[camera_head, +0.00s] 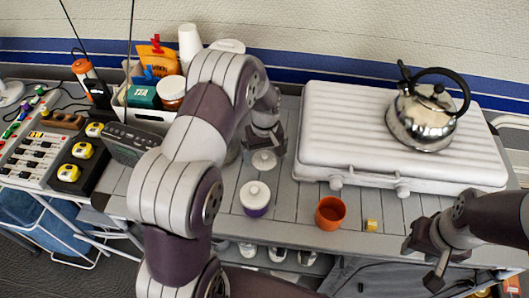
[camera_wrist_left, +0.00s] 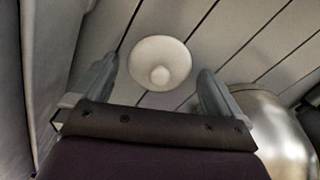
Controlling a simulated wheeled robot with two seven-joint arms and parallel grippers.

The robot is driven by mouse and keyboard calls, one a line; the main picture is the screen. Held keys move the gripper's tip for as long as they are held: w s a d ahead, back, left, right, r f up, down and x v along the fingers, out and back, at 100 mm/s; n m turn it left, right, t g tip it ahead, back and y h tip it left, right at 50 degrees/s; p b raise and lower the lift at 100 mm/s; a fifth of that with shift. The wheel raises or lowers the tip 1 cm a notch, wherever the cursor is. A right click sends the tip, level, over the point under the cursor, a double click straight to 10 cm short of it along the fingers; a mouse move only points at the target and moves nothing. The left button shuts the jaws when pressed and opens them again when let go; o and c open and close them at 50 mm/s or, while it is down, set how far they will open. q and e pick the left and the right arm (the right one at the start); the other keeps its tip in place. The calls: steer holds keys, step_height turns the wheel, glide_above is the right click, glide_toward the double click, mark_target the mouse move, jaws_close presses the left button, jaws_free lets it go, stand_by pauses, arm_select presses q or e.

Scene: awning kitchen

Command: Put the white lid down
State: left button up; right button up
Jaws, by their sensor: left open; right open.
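The white lid (camera_head: 264,161) is round with a small knob. My left gripper (camera_head: 263,152) is open at the lid. In the left wrist view its fingers (camera_wrist_left: 157,75) stand apart on either side of the lid, with visible gaps. A purple-and-white jar (camera_head: 255,204) with a knobbed white top stands just in front. My right gripper (camera_head: 423,262) is open and empty at the counter's front right.
An orange cup (camera_head: 330,213) and a small yellow block (camera_head: 371,225) stand near the front edge. A white ribbed case (camera_head: 340,125) bearing a steel kettle (camera_head: 425,118) fills the right. A shiny metal vessel (camera_wrist_left: 265,125) is close beside the left gripper. A filled white bin (camera_head: 150,118) stands behind left.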

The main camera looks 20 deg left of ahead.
mark_target(265, 155)
arm_select(q)
step_height(265, 155, up, 12)
steer(key=s+d+m, duration=0.1)
steer(key=s+m, duration=0.1)
steer(key=s, duration=0.3)
steer(key=s+d+m+t, duration=0.1)
steer(key=s+d+m, duration=0.1)
steer(key=s, duration=0.4)
steer(key=s+d+m, duration=0.1)
steer(key=s+m, duration=0.2)
steer(key=s, duration=0.3)
steer(key=shift+s+d+f+b, duration=0.25)
steer(key=shift+d+f+b, duration=0.05)
steer(key=shift+d+f, duration=0.05)
steer(key=shift+s+f+m, duration=0.1)
steer(key=shift+s+m, duration=0.2)
